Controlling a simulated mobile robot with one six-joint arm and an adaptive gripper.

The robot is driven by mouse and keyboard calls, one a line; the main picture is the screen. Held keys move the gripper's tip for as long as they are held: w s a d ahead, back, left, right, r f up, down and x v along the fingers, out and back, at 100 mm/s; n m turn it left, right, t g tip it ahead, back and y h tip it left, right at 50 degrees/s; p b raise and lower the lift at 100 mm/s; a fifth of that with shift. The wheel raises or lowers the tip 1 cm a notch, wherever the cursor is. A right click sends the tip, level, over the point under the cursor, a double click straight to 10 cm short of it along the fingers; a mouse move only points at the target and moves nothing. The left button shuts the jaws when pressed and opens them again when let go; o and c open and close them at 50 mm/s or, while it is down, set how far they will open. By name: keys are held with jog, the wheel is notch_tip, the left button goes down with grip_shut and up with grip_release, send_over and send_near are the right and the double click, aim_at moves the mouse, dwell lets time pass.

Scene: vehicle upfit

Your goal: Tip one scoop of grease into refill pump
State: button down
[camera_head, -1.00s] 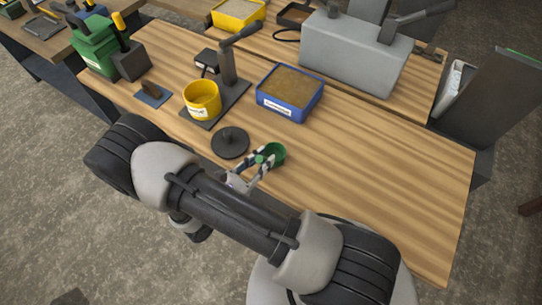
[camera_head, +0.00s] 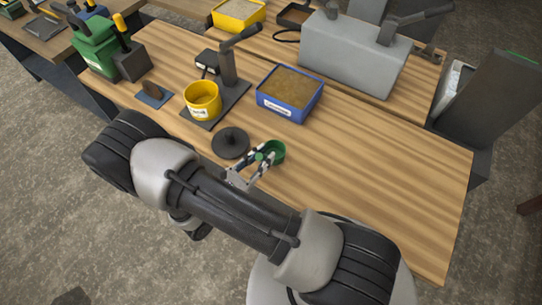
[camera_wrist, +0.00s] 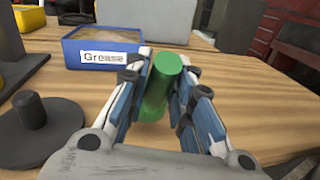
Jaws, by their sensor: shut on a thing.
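My gripper (camera_head: 259,165) is shut on a green scoop (camera_head: 274,152), held over the front part of the bench. In the wrist view the green handle (camera_wrist: 161,88) stands between the fingers, tilted a little. The inside of the scoop's cup is too small to judge. A blue bin labelled Grease (camera_head: 290,93), with a brown fill, stands beyond the gripper; it also shows in the wrist view (camera_wrist: 104,52). A yellow pot (camera_head: 202,100) stands on the dark base of a lever device (camera_head: 228,70), probably the refill pump. The label on the pot is unreadable.
A dark round lid with a knob (camera_head: 230,142) lies left of the gripper. A brown-handled item on a blue pad (camera_head: 152,94) lies further left. A large grey box (camera_head: 355,52) stands behind the bin. The right of the bench is clear.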

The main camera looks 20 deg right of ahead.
jog(key=shift+r, duration=0.45)
dwell(0.5)
jog(key=shift+r+p, duration=2.35)
jog(key=shift+r, duration=0.6)
